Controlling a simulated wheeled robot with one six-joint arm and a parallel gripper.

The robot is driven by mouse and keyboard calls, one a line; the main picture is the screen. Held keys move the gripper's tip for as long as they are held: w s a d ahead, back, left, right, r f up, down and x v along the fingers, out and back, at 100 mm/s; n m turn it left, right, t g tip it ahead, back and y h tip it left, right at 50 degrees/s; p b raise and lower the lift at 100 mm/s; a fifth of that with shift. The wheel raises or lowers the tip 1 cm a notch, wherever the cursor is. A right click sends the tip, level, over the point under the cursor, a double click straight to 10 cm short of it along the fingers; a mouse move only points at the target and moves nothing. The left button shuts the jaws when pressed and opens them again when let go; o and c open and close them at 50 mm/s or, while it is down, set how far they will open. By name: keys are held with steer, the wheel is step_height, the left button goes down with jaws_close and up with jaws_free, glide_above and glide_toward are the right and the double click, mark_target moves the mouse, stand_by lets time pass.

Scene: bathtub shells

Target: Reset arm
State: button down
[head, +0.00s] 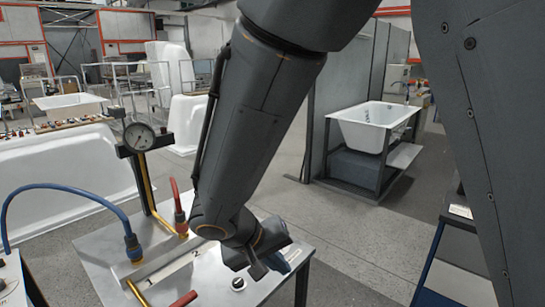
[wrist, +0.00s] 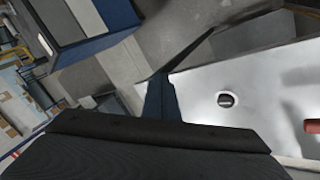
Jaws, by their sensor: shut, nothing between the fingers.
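My gripper (head: 268,266) hangs at the end of my dark grey arm, low over the right part of a metal-topped bench (head: 105,242). It is shut and empty. In the wrist view the closed fingers (wrist: 158,97) show at the middle, beside the bench's edge. A small round black knob or button (head: 238,284) sits on the bench top just left of and below the gripper. It also shows in the wrist view (wrist: 226,100), right of the fingers and apart from them. My arm hides part of the bench's back.
A pressure gauge (head: 139,136) stands on a post at the bench's back left. A dark blue-and-white cabinet (head: 455,255) stands at right. A white tub (head: 372,127) rests on a stand behind. Floor between is clear.

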steer(key=s+d+f+m+g+y, duration=0.1)
steer(key=s+d+y, duration=0.4)
steer(key=d, duration=1.3)
steer(key=shift+s+m+g, duration=0.8)
steer(key=shift+s+g, duration=0.3)
steer(key=shift+g, duration=0.1)
steer(key=shift+a, duration=0.1)
